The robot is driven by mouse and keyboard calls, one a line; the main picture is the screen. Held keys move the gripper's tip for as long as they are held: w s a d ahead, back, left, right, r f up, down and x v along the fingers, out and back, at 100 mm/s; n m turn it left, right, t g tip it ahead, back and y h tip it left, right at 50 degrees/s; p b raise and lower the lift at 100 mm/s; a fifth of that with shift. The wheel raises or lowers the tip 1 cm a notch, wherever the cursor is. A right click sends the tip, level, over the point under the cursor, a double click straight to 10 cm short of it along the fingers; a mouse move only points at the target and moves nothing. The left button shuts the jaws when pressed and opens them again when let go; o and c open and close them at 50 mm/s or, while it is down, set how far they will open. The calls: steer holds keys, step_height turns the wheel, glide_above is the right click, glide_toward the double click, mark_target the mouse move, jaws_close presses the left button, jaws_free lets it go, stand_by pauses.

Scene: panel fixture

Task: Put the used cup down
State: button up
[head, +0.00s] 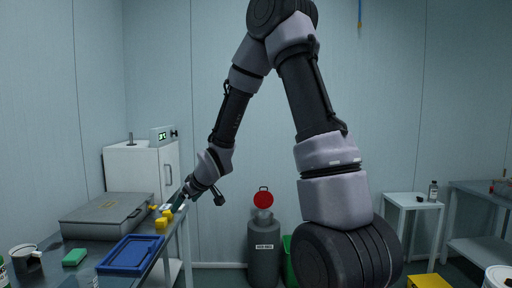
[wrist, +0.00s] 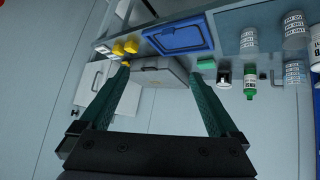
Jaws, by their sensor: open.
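My gripper (head: 177,203) is above the far end of the left bench, near several small yellow blocks (head: 163,216). Its two green fingers are spread apart with nothing between them in the wrist view (wrist: 158,74). A whitish cup with a dark inside (head: 25,258) stands at the near left of the bench, apart from my gripper. A small dark and white item (wrist: 223,77) beside the green block in the wrist view may be this same cup. I cannot tell whether it is the used cup.
The bench holds a grey case (head: 105,215), a blue tray (head: 131,254) and a green block (head: 75,257). A labelled grey drum (head: 263,255) with a red disc (head: 263,200) above it stands on the floor. A white side table (head: 413,203) is at the right.

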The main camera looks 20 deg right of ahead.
steer(key=s+d+r+m+h, duration=0.1)
steer(key=s+d+r+m, duration=0.3)
steer(key=s+r, duration=0.5)
steer(key=s+d+r+m+h, duration=0.1)
steer(key=s+d+r+m, duration=0.3)
steer(key=s+d+r, duration=0.5)
steer(key=shift+s+r+m+g+h, duration=0.35)
steer(key=shift+s+r, duration=0.2)
steer(key=shift+r, duration=0.35)
steer(key=shift+o, duration=0.2)
steer(key=s+r+m, duration=0.2)
steer(key=s, duration=0.6)
steer(key=shift+s+y, duration=0.15)
steer(key=shift+y, duration=0.3)
